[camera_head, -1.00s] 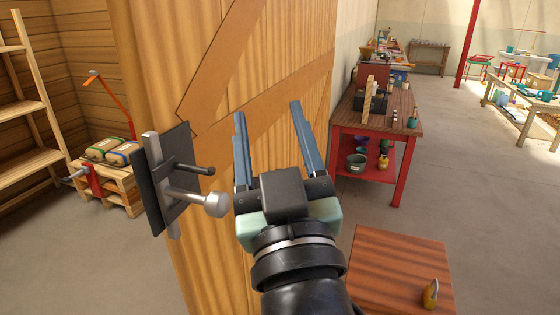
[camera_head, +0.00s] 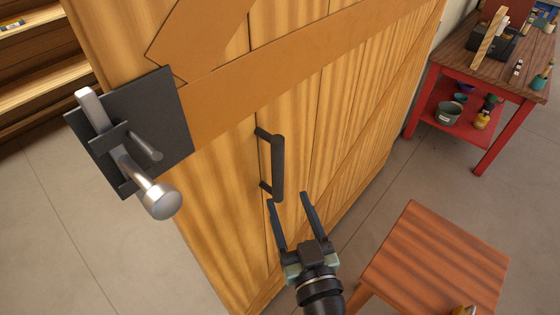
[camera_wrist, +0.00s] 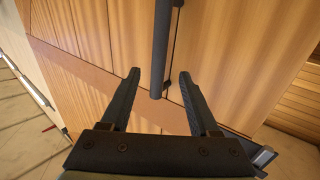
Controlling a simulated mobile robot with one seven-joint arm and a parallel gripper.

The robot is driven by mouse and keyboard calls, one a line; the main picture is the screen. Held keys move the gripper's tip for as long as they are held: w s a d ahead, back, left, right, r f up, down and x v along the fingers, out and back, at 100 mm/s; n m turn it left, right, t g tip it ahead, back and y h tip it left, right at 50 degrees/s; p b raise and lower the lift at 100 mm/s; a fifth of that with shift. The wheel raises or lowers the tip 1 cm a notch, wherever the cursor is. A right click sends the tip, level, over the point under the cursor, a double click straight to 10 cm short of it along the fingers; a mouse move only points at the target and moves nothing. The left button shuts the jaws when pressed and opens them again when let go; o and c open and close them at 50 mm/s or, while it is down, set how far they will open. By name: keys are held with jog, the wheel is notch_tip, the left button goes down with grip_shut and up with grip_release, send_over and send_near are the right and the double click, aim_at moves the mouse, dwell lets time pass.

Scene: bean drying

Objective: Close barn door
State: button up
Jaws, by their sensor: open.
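The wooden barn door (camera_head: 340,110) stands ajar, with its free edge at the left and room showing past it. A dark vertical handle (camera_head: 278,165) is fixed on its face. A metal bolt latch (camera_head: 125,150) on a black plate sits near the free edge. My gripper (camera_head: 291,198) is open and empty, just below the handle's lower end in the head view. In the wrist view, the handle (camera_wrist: 160,50) comes down between the directions of my two fingertips (camera_wrist: 158,72). I cannot tell whether the fingers touch it.
A small wooden stool or table (camera_head: 440,255) stands at the lower right, with a yellow object at its front. A red workbench (camera_head: 480,80) with tools and pots is behind it. Open floor (camera_head: 60,220) lies left of the door edge.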

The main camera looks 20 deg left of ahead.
aim_at(279, 175)
jog(key=p+x, duration=0.2)
jog(key=x, duration=0.7)
jog(key=shift+w+a, duration=0.1)
jog(key=shift+w, duration=0.1)
grip_shut()
dwell(1.1)
